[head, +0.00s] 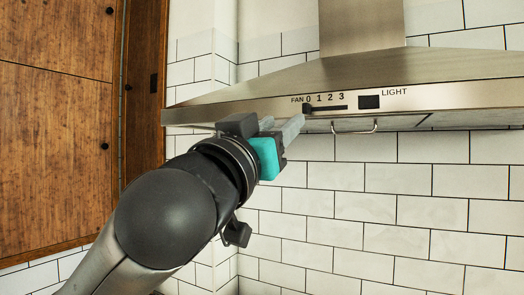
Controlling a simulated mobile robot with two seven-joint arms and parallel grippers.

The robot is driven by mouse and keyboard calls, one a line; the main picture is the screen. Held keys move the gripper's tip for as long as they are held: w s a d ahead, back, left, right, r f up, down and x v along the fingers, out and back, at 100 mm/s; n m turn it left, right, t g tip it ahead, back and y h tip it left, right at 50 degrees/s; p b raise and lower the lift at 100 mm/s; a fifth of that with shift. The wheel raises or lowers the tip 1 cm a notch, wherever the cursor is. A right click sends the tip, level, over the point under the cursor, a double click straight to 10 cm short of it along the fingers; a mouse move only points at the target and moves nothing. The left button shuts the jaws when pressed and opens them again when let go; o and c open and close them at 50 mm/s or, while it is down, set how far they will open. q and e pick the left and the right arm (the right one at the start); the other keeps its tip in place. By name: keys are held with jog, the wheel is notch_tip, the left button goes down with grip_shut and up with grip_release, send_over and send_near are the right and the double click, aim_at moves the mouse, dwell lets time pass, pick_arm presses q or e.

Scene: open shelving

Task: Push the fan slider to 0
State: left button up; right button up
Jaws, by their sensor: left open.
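The range hood (430,95) has a front strip with the label FAN and the marks 0, 1, 2 and 3. The fan slider's dark track (330,108) runs below the marks. The small dark slider knob (307,108) sits at the left end of the track, under the 0. My left gripper (295,124) comes in from the lower left, just below and left of the knob. Its pale fingers point toward the knob and hold nothing that I can see. I cannot tell if a fingertip touches the knob. My right gripper is not in view.
A black light switch (369,102) marked LIGHT is right of the slider. A metal handle (354,127) hangs under the hood's edge. A wooden cabinet (60,120) stands at the left. White tiled wall (350,210) fills the space below the hood.

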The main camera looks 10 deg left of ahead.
pick_arm(q)
jog(key=shift+b+v, duration=0.45)
jog(key=shift+v, duration=2.3)
jog(key=w+a+f+n+g+y, duration=0.1)
jog(key=w+f+g+y, duration=0.15)
jog(key=f, duration=0.65)
jog(key=w+a+f+n+g+y, duration=0.1)
jog(key=w+f+g, duration=0.15)
jog(key=f, duration=0.55)
notch_tip(320, 180, down, 20)
jog(key=s+a+g+y, duration=0.2)
jog(key=a+g, duration=0.1)
jog(key=g, duration=0.1)
jog(key=s+a+f+g+y, duration=0.15)
jog(key=s+f+g, duration=0.25)
jog(key=s+f, duration=0.75)
jog(key=s+a+f+g, duration=0.3)
jog(key=s+f+g, duration=0.2)
jog(key=s+f, duration=0.6)
notch_tip(320, 180, down, 27)
jog(key=g+b, duration=0.1)
jog(key=b, duration=0.4)
jog(key=s+a+f+g+b, duration=0.1)
jog(key=s+f+b, duration=0.3)
jog(key=s+f, duration=1.2)
notch_tip(320, 180, down, 3)
jog(key=shift+s+a+f+m, duration=0.1)
jog(key=shift+s+a+m, duration=0.25)
jog(key=shift+a, duration=0.45)
